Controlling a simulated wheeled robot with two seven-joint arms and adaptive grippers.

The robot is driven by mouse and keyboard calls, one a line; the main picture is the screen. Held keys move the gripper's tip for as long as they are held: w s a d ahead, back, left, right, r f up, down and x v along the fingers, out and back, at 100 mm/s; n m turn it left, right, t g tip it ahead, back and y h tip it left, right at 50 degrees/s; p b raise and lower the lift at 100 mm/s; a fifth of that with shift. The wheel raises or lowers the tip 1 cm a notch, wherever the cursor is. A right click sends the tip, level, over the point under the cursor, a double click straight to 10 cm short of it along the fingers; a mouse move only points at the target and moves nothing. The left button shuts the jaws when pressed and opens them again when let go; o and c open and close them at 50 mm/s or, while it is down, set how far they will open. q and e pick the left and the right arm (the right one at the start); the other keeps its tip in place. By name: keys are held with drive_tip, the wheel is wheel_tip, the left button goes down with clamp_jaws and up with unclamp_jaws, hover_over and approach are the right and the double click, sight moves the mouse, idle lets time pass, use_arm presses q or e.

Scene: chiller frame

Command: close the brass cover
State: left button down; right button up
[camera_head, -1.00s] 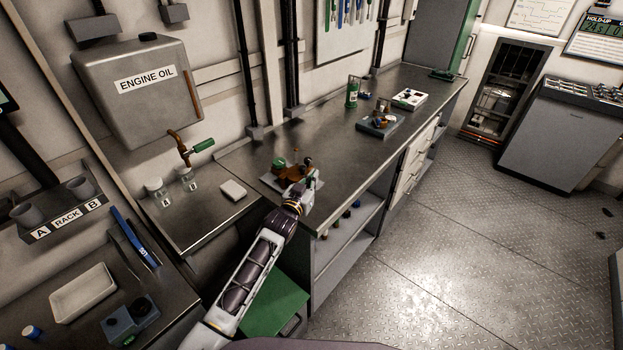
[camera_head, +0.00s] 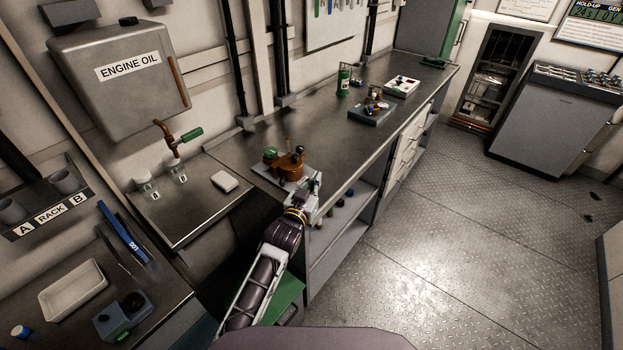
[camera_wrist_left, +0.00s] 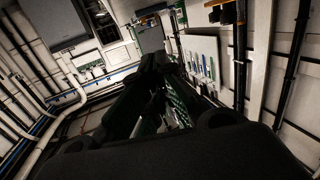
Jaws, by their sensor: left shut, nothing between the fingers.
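A small brass-brown device (camera_head: 289,167) with a green knob (camera_head: 270,153) and a dark knob sits on a pale plate (camera_head: 262,170) at the near end of the long bench. It is small in the head view, and I cannot tell how far its brass cover stands open. My left gripper (camera_head: 314,184) is shut and empty, just right of the device at the bench's front edge. In the left wrist view, my dark gripper fingers (camera_wrist_left: 160,65) fill the middle, and the brass cover cannot be made out. My right gripper is not in view.
The long steel bench (camera_head: 330,125) is clear behind the device. A lower shelf (camera_head: 335,225) opens below. A white block (camera_head: 224,181) lies left.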

use_arm(q)
drive_tip(key=shift+s+d, duration=0.2)
drive_tip(key=shift+s, duration=0.3)
idle(0.3)
